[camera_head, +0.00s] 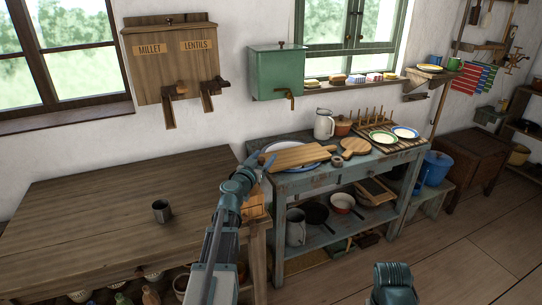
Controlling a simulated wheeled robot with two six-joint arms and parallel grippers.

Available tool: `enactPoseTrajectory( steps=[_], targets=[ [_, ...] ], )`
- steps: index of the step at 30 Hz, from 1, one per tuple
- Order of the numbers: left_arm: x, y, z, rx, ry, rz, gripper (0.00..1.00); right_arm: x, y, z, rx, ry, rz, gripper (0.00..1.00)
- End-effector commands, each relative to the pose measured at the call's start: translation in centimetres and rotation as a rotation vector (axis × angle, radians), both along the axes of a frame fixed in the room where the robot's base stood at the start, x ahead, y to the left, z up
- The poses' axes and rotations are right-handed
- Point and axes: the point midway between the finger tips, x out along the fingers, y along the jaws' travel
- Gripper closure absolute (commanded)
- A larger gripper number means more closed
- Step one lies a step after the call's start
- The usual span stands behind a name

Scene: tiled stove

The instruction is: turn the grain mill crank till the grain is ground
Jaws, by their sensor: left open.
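I cannot make out a grain mill or its crank for certain. A wooden wall box (172,55) is labelled MILLET and LENTILS and has two dark wooden spouts below.
The blue-grey worktable (385,163) carries a cutting board (296,156), a jug (323,124) and plates. Pans and pots fill its lower shelf. A green tank with a tap (276,73) hangs on the wall. The brown table is mostly clear. Open floor lies at the lower right.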

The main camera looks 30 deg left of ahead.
Motion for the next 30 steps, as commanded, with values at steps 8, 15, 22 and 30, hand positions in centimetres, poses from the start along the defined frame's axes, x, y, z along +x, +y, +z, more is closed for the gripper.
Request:
enactPoseTrajectory(
  steps=[8,15,22,30],
  targets=[
    [0.55,0.34,0.00,0.000,0.000,0.002,0.35,-0.01,0.01,0.00,0.000,0.000,0.000,0.50],
    [0.53,0.32,0.00,0.000,0.000,0.001,0.63,-0.01,0.01,0.00,0.000,0.000,0.000,0.50],
    [0.54,0.31,0.00,0.000,0.000,0.001,1.00,-0.01,0.00,0.00,0.000,0.000,0.000,0.50],
    [0.54,0.31,0.00,0.000,0.000,0.001,1.00,-0.01,0.00,0.00,0.000,0.000,0.000,0.50]
  ],
)
